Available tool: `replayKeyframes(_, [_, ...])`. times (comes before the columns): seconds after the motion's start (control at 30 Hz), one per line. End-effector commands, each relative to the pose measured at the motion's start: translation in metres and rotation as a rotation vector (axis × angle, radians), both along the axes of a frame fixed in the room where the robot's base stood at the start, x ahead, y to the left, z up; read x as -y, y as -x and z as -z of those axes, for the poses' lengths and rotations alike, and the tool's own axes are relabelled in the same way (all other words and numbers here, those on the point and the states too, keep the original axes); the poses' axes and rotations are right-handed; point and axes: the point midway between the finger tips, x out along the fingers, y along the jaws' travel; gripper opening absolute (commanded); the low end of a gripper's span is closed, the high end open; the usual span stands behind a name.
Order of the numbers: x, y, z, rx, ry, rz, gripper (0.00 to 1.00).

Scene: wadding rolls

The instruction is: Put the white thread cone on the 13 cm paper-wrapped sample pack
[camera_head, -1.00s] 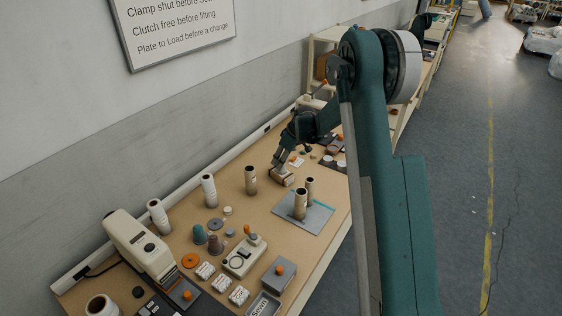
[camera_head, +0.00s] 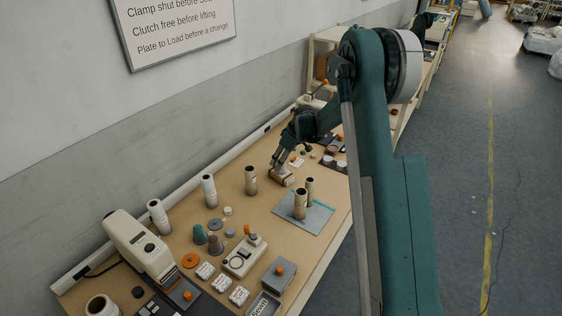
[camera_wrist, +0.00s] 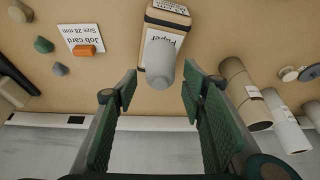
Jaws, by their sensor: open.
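The white thread cone (camera_wrist: 160,58) appears in the wrist view over the paper-wrapped sample pack (camera_wrist: 168,9), and it looks set on the pack's labelled top face. It hides part of the label. My gripper (camera_wrist: 159,88) is open, with one green-padded finger on each side of the cone and visible gaps between. In the head view my gripper (camera_head: 277,168) is low over the bench by the pack (camera_head: 287,181). The cone is too small and partly covered there to judge its contact with the pack.
A job card (camera_wrist: 83,38) with an orange block on it lies beside the pack. Wadding rolls (camera_wrist: 245,93) stand on the other side. A grey mat (camera_head: 314,222) with two upright rolls lies close by. The wall runs along the bench's back edge.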

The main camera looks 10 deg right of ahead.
Motion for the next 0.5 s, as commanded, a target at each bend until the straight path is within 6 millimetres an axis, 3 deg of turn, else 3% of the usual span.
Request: replayKeyframes(0.5, [0.018,0.018,-0.059,0.000,0.000,0.001,0.41])
